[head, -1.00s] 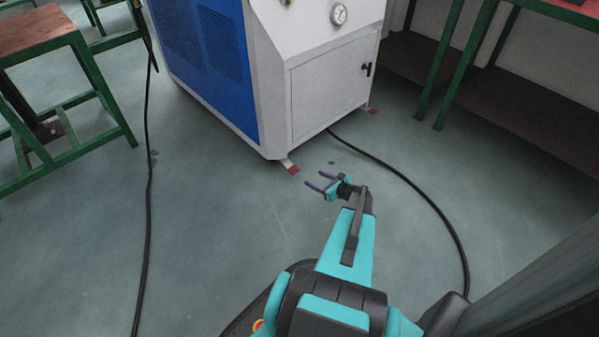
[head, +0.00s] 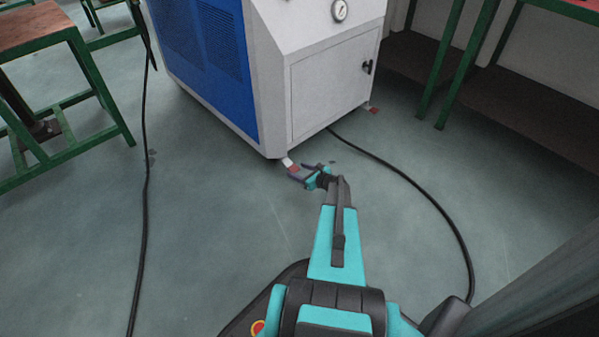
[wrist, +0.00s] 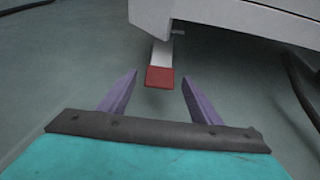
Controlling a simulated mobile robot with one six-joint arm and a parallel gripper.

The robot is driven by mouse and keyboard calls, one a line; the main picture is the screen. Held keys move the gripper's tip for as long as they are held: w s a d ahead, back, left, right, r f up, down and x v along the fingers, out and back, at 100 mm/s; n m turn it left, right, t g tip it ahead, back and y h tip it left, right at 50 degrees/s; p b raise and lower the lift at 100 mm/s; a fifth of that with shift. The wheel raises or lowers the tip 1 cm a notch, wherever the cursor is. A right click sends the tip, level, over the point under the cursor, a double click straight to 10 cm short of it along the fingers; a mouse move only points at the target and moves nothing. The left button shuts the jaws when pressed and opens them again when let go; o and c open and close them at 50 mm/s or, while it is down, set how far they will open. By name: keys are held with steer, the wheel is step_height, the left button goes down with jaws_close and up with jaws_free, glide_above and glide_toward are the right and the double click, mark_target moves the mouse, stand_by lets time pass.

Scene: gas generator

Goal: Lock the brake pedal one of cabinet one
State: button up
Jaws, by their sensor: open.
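The cabinet (head: 325,85) is white with a blue side panel and stands at the top middle of the head view. A brake pedal with a red tip (wrist: 160,77) and a white arm sticks out under its near corner; it also shows in the head view (head: 288,163). Another red-tipped pedal (head: 374,110) shows at the cabinet's right corner. My gripper (head: 296,171) is open and low, close to the near pedal. In the wrist view, the purple fingers of my gripper (wrist: 160,91) stand on either side of the pedal's line, with the red tip just ahead between them, apart from both.
A black cable (head: 425,190) curves over the floor to the right of my arm, and another cable (head: 146,180) runs along the left. A green-framed stool (head: 75,90) stands at left, and a green-legged table (head: 465,60) at right. Floor around the gripper is clear.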

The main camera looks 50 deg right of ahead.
steer(key=shift+w+f, duration=0.1)
steer(key=shift+w, duration=0.2)
